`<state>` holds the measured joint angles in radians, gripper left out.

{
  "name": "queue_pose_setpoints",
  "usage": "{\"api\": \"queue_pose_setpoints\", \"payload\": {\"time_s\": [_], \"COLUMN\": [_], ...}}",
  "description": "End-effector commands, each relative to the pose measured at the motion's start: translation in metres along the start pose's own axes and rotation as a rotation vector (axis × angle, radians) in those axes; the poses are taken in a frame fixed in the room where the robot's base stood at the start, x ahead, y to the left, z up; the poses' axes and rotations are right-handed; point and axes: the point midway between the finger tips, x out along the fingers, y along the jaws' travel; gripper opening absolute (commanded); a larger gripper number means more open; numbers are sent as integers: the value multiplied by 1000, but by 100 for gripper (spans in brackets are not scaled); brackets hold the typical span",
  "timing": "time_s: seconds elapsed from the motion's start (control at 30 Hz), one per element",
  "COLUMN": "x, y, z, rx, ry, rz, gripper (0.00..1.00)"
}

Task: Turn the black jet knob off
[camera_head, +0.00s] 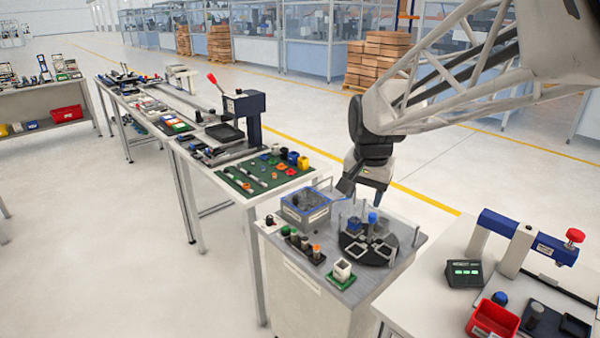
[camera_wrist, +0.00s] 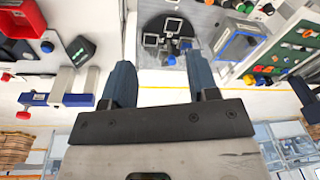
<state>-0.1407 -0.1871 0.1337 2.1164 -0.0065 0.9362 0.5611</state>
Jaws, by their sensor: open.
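The grey-topped station (camera_head: 405,237) carries a row of small knobs along its front left edge. Dark knobs (camera_head: 294,236) and an orange-topped one (camera_head: 316,252) stand there. I cannot tell which one is the black jet knob or how it is turned. In the wrist view, small knobs (camera_wrist: 249,6) show at the top edge, partly cut off. My gripper (camera_wrist: 160,75) is open and empty in the wrist view, its two dark blue fingers apart. In the camera_head view my gripper (camera_head: 350,184) hangs above the back of the station, apart from the knobs.
A black round plate (camera_head: 380,252) with square frames and a blue-topped post stands on the station. A blue-edged box (camera_head: 305,206) is beside it, and a white block (camera_head: 342,270) in front. A red bin (camera_head: 493,318) and blue press (camera_head: 527,236) are on the right table.

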Motion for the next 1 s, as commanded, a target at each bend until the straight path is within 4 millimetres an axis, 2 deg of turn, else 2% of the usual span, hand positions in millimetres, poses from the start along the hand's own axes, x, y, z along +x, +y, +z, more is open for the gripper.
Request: {"api": "queue_pose_setpoints", "payload": {"time_s": [0.1, 0.47, 1.0], "x": [11, 49, 132], "y": [-24, -95, -207], "z": [-20, -71, -128], "rx": [39, 162, 349], "ry": [-11, -36, -69], "rz": [4, 17, 47], "gripper": [54, 54, 54]}}
